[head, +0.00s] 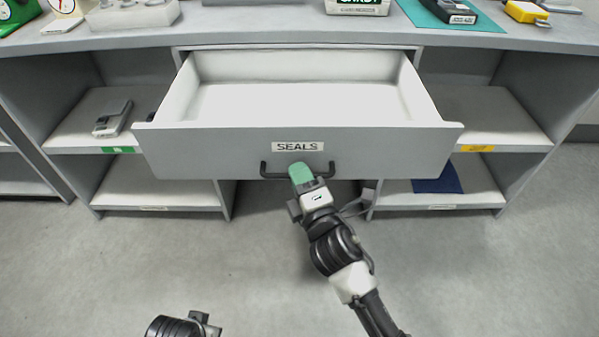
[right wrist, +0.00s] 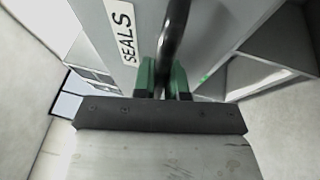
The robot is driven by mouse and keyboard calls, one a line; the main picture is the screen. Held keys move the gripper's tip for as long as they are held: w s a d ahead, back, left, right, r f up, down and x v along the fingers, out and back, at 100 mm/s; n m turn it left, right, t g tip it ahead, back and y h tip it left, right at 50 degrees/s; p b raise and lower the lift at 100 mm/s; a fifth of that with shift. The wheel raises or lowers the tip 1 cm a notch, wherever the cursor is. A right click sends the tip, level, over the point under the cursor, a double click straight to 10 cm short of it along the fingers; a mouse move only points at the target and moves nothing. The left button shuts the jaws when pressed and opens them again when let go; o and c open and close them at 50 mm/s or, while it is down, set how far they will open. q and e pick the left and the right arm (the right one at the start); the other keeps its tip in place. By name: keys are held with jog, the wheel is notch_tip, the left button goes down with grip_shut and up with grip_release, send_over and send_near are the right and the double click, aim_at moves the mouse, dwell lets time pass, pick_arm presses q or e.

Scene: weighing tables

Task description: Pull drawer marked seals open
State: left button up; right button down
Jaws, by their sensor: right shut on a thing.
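The drawer marked SEALS (head: 220,143) stands pulled well out from under the counter, and its white inside looks empty. Its label (head: 297,147) sits above a dark bar handle (head: 266,169). My right gripper (head: 301,174) is at the middle of the handle, its green fingers shut on the bar. In the right wrist view the green fingertips (right wrist: 162,78) stand on both sides of the dark handle (right wrist: 175,35), with the SEALS label (right wrist: 123,30) to the left. Part of my left arm shows at the bottom of the head view; its fingers are not visible.
Open shelves flank the drawer. A grey device (head: 112,118) lies on the left shelf and a dark blue item (head: 438,180) on the lower right one. The counter (head: 300,35) above holds several items. The grey floor (head: 190,255) in front is clear.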

jog(key=c, duration=1.2)
grip_release()
pick_arm(q)
jog(key=shift+r, duration=0.7)
pick_arm(e)
jog(key=v, duration=1)
jog(key=shift+s+d, duration=0.2)
jog(key=shift+s, duration=0.15)
pick_arm(q)
jog(key=shift+s+f, duration=0.1)
jog(key=shift+s, duration=0.1)
pick_arm(e)
jog(key=shift+f, duration=0.15)
